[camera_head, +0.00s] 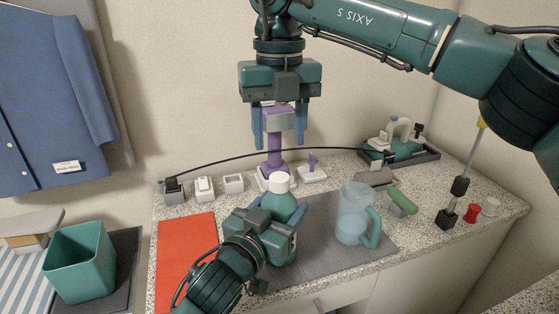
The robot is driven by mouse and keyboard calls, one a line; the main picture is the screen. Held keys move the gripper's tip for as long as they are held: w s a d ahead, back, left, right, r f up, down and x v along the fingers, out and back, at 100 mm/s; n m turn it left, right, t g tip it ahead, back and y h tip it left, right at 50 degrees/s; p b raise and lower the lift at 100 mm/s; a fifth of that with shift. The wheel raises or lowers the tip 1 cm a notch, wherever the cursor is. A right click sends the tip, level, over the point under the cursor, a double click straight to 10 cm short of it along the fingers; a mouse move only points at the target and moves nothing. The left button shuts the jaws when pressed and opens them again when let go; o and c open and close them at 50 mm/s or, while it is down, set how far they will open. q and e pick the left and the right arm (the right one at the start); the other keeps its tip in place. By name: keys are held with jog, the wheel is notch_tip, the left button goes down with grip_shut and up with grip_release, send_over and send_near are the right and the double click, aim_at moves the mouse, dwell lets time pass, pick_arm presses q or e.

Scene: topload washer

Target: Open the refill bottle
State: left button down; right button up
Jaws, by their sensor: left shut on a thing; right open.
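The refill bottle (280,206) is teal with a white cap (279,182) on top. It stands upright on a grey ribbed mat (316,218) on the speckled counter. My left gripper (277,212) comes from the front and is shut on the bottle's body; its hand hides much of the lower bottle. The cap is on the bottle. My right gripper (273,147) points down from above, open, its blue fingers apart and higher than the cap. A purple stand behind shows between those fingers.
A clear blue pitcher (353,212) stands right of the bottle. A green-handled brush (402,201), a dark tray (402,157) and small containers line the back. A red mat (186,252) lies left. A teal bin (79,262) is at far left.

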aim_at(279, 177)
jog(key=m, duration=0.7)
jog(key=shift+m, duration=0.3)
jog(key=m, duration=0.9)
jog(key=shift+f+m, duration=0.3)
jog(key=shift+f, duration=3.7)
jog(key=shift+c, duration=0.5)
grip_shut()
